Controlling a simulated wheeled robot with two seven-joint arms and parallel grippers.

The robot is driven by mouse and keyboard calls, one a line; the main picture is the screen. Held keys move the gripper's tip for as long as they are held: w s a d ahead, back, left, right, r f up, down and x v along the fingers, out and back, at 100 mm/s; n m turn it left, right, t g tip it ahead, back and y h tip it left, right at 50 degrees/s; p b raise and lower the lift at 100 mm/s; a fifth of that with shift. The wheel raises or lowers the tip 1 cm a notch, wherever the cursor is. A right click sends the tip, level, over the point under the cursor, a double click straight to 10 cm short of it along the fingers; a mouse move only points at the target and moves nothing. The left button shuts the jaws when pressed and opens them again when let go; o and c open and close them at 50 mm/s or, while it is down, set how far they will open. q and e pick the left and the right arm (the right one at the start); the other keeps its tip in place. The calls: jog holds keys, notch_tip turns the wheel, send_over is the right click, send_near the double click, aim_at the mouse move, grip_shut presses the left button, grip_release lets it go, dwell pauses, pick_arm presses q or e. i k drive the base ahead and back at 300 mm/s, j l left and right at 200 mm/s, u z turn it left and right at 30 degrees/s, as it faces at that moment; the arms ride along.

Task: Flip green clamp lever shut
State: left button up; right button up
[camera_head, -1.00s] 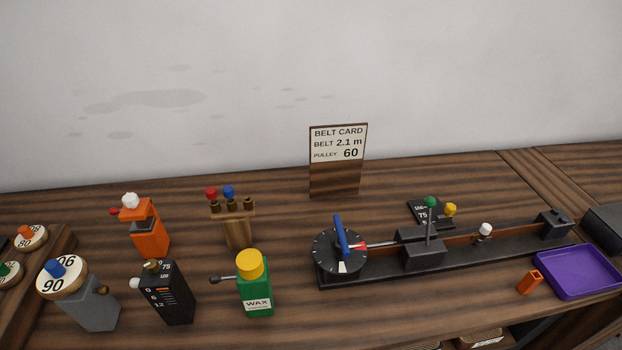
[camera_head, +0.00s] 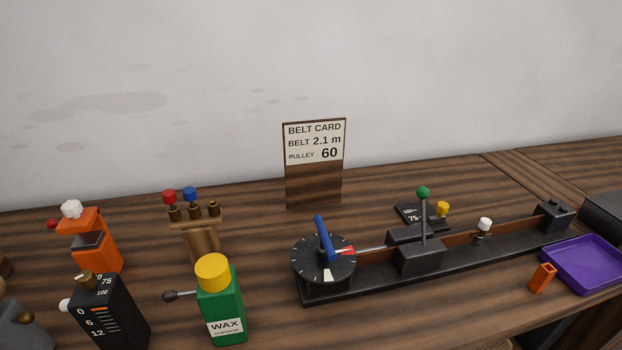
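The green clamp lever is a grey rod with a green ball on top (camera_head: 423,192). It stands upright on the dark clamp block (camera_head: 421,256), which sits on the long black rail (camera_head: 375,283). A round black dial (camera_head: 310,262) with a blue handle (camera_head: 324,238) is at the rail's left end. A white knob (camera_head: 484,225) stands on the rail right of the clamp block. Neither of my grippers is in view.
A green wax bottle (camera_head: 222,310), a black device (camera_head: 110,312) and an orange device (camera_head: 93,240) stand at left. A purple tray (camera_head: 590,262) and small orange piece (camera_head: 542,278) lie at right. The belt card (camera_head: 314,163) stands behind. Bare wood shows in front of the rail.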

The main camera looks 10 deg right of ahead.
aim_at(422, 192)
jog(key=l, duration=1.55)
jog(key=i+u, duration=0.05)
